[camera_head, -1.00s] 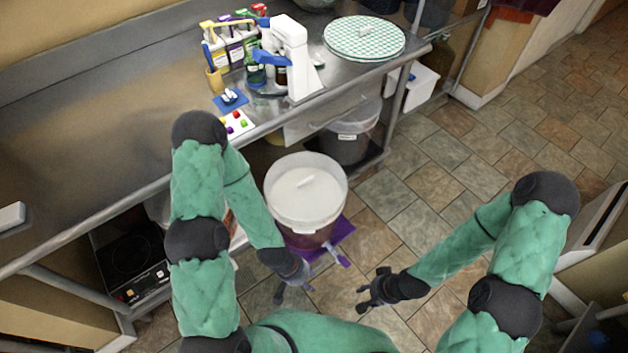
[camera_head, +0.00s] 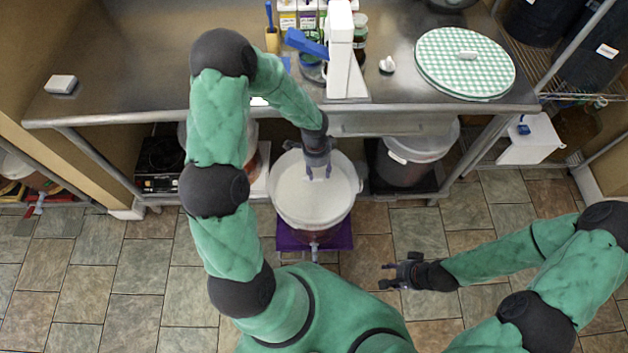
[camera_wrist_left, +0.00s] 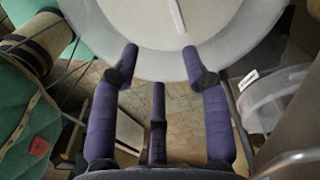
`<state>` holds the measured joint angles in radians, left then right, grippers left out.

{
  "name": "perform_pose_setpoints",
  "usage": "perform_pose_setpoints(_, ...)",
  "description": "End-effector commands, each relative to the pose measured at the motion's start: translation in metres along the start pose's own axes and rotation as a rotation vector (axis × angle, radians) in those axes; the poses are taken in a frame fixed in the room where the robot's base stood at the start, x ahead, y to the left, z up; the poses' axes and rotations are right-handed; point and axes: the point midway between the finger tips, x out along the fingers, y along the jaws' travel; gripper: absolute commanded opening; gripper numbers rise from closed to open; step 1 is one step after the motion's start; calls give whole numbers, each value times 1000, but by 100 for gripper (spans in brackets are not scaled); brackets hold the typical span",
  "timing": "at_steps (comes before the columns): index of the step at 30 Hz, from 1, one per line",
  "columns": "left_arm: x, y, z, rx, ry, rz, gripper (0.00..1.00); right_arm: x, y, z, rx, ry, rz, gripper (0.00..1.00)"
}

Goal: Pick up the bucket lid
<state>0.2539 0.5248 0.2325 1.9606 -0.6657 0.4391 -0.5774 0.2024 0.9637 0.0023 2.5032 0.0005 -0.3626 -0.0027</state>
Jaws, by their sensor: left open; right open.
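The bucket lid (camera_head: 308,200) is a pale round disc on top of a translucent white bucket (camera_head: 312,225), which stands on a purple base on the floor in front of the counter. My left gripper (camera_head: 318,172) is open above the back part of the lid and hides some of it. In the left wrist view the white lid (camera_wrist_left: 150,18) has a raised strip as a handle (camera_wrist_left: 177,15). The spread fingers point toward the lid's rim and hold nothing. My right gripper (camera_head: 388,277) is open and empty over the floor, right of the bucket.
A green-checked round cover (camera_head: 450,75) with a small handle lies on the steel counter (camera_head: 130,85). A white stand (camera_head: 341,60) and bottles are behind the bucket. Another bucket (camera_head: 410,165) stands under the counter. The tiled floor (camera_head: 110,275) in front is clear.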

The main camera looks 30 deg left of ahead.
Motion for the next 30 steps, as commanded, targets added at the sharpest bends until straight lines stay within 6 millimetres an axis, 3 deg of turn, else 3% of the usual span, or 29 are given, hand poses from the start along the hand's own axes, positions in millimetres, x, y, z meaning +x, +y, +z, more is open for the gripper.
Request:
perform_pose_setpoints(3, -15, -21, 12, 68, -47, -35, 46, 0, 0, 1, 0, -1, 0, 46)
perform_pose_setpoints(6, -15, -26, 16, 91, -64, -42, 46, 2, 1, 1, 0, -2, 0, 46)
perform_pose_setpoints(16, 31, -27, 19, 90, -64, -41, 46, 22, 8, 0, 0, -1, 0, 46)
perform_pose_setpoints(23, 42, -28, 19, 89, -62, -43, 46, 26, 10, -1, 0, 0, 0, 46)
perform_pose_setpoints(30, 71, -25, 19, 89, -63, -41, 46, 45, 16, -2, 0, 0, 0, 46)
